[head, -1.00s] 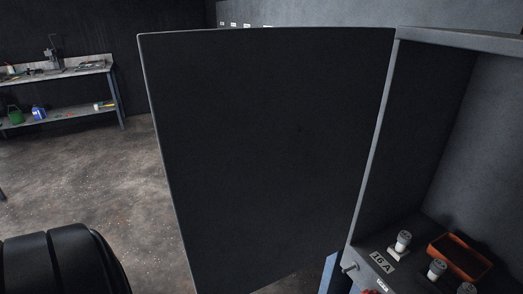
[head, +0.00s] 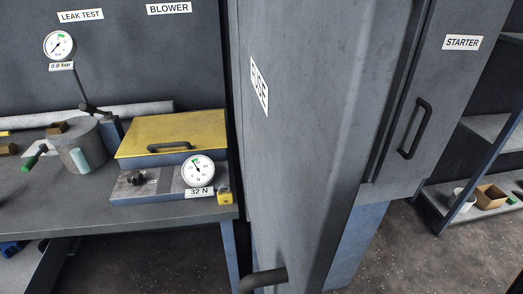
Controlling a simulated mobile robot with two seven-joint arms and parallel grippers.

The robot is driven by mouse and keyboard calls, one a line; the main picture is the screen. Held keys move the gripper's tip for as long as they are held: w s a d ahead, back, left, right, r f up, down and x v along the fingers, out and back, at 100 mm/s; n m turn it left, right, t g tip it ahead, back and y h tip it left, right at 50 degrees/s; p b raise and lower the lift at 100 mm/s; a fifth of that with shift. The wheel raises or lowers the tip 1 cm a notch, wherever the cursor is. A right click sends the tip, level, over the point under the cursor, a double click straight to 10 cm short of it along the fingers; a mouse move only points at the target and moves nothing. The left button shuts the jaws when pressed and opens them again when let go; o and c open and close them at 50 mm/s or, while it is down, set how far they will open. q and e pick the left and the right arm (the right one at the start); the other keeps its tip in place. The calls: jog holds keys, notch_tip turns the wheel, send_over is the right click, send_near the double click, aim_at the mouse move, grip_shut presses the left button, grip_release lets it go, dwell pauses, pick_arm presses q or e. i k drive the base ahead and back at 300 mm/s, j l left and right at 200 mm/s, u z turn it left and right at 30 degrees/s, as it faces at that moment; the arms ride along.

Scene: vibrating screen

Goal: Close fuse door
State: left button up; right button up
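The fuse door (head: 290,130) is a tall grey panel with a white FUSE label (head: 259,85). It fills the middle of the head view and is seen at a steep slant from its labelled outer side. A dark bar handle (head: 264,280) shows low on it, at the bottom edge of the picture. The inside of the fuse box is hidden, and I cannot tell how far the door stands from its frame. Neither of my grippers is in view.
A grey STARTER cabinet (head: 440,100) with a black handle (head: 416,128) stands at the right. At the left is a workbench (head: 60,205) with a yellow-lidded box (head: 175,130) and gauges. Shelves (head: 480,205) stand at the far right. Open floor shows between.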

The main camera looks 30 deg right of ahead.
aim_at(317, 76)
jog(key=j+z, duration=0.1)
jog(key=z, duration=0.25)
jog(key=j+z, duration=0.1)
jog(key=z, duration=0.25)
jog(key=j+z, duration=0.1)
jog(key=z, duration=0.25)
